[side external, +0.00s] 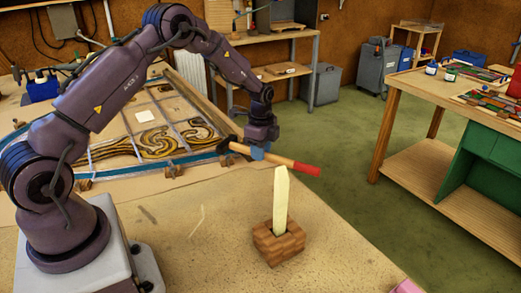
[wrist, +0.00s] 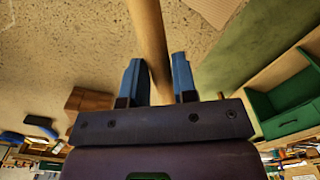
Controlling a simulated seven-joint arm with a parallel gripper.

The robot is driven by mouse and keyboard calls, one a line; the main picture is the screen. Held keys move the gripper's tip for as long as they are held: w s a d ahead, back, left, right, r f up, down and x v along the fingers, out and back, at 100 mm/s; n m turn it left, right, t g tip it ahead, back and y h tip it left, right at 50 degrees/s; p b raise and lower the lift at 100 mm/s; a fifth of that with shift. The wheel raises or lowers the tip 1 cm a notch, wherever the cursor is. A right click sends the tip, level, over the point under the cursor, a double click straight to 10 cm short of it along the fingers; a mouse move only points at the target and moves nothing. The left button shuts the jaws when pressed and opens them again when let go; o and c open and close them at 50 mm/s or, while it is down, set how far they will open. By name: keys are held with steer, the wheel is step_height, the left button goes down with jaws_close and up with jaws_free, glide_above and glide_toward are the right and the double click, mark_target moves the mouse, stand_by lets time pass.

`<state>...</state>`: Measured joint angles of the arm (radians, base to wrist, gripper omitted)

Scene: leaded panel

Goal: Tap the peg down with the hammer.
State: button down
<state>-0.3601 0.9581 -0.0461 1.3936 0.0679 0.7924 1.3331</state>
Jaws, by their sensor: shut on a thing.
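My gripper (side external: 258,152) is shut on the wooden handle of the hammer (side external: 286,162), in the air above the table. The hammer lies nearly level, its dark head to the left and its red handle end to the right, tilted slightly down. In the wrist view the handle (wrist: 149,40) runs between the blue fingers of my gripper (wrist: 158,72); the head is out of that view.
A leaded panel (side external: 150,125) with a white square on it lies on the table behind my arm. Small wooden blocks sit along its edge. A wooden bench (side external: 405,92) with paint jars stands at right. The table (side external: 200,245) is clear around the peg block.

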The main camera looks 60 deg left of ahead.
step_height(320, 180, down, 3)
steer(key=shift+f, duration=0.1)
steer(key=shift+r, duration=1.5)
steer(key=shift+r, duration=0.1)
steer(key=shift+r, duration=2.4)
